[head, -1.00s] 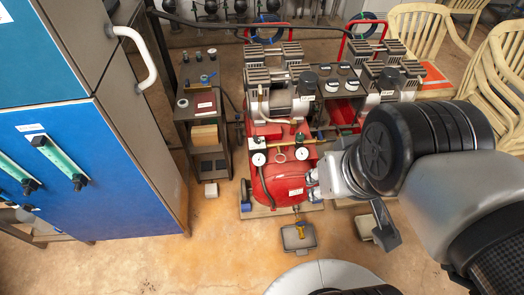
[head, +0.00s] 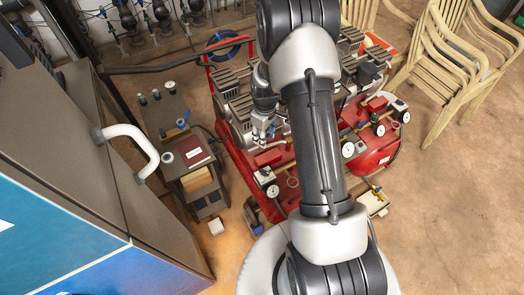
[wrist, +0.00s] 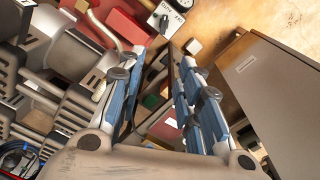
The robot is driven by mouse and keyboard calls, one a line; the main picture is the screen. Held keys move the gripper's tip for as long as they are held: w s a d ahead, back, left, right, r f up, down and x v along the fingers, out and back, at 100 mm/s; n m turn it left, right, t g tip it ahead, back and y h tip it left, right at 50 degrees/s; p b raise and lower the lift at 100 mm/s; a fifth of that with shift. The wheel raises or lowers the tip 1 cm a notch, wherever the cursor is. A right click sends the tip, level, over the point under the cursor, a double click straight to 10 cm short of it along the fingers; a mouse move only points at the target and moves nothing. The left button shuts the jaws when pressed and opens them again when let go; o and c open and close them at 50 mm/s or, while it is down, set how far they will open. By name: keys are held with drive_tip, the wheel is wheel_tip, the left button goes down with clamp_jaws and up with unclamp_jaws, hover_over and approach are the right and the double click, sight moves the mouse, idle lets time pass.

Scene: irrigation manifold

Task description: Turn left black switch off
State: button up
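The left compressor's small pale switch box (head: 264,177) sits beside a round gauge at the compressor's near end. In the wrist view a pale switch box with a black knob (wrist: 164,22) and printed labels shows at the top. It appears to be the same left box. My gripper (wrist: 160,64) is open, with its two blue-padded fingers apart and nothing seen held between them. The knob lies beyond the fingertips, with no contact visible. In the head view my gripper (head: 262,132) hangs above the left compressor, partly hidden by my arm.
The red compressors (head: 376,155) stand side by side, the right one partly behind my arm. A dark cart (head: 190,170) with a red book stands left of them. A grey and blue cabinet (head: 100,205) with a white handle fills the left. Stacked chairs (head: 455,60) stand right; floor there is clear.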

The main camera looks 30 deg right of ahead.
hover_over(269, 173)
wheel_tip(269, 173, down, 8)
drive_tip(key=shift+n+g, duration=0.3)
drive_tip(key=shift+n, duration=0.1)
wheel_tip(269, 173, down, 18)
drive_tip(key=b, duration=0.3)
drive_tip(key=shift+a+r+b, duration=0.1)
drive_tip(key=shift+r+b, duration=0.1)
drive_tip(key=shift+b, duration=0.2)
drive_tip(key=shift+c, duration=0.6)
clamp_jaws()
